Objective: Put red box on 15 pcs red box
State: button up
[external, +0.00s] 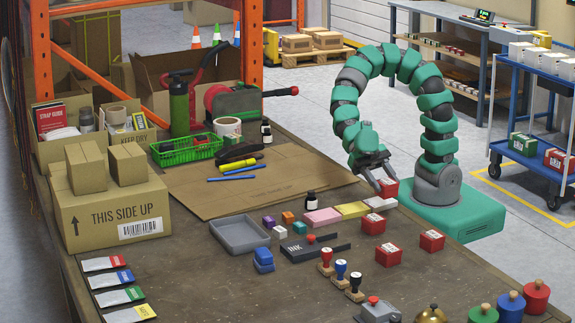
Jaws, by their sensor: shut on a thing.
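My gripper (378,181) is at the right side of the workbench, shut on a small red box (389,188) with a white label on top. It holds this box just above or at a white block (380,203); I cannot tell whether they touch. Three similar red boxes stand apart on the bench: one (373,225) nearest the gripper, one (388,255) toward the front, and one (432,240) to the right. Their labels are too small to read, so I cannot tell which is marked 15 pcs.
Pink (322,217) and yellow (352,210) blocks lie left of the gripper. A blue cart (530,110) at right holds boxes.

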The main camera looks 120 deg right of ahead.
send_over(371, 216)
jog(key=shift+d+f+b, duration=0.15)
jog(key=shift+f+b, duration=0.9)
jog(key=shift+f, duration=1.1)
jog(key=o, duration=1.3)
jog(key=shift+r, duration=0.1)
jog(key=p+v, duration=0.2)
jog(key=v, duration=1)
jog(key=shift+w, duration=0.1)
jog(key=shift+r, duration=0.1)
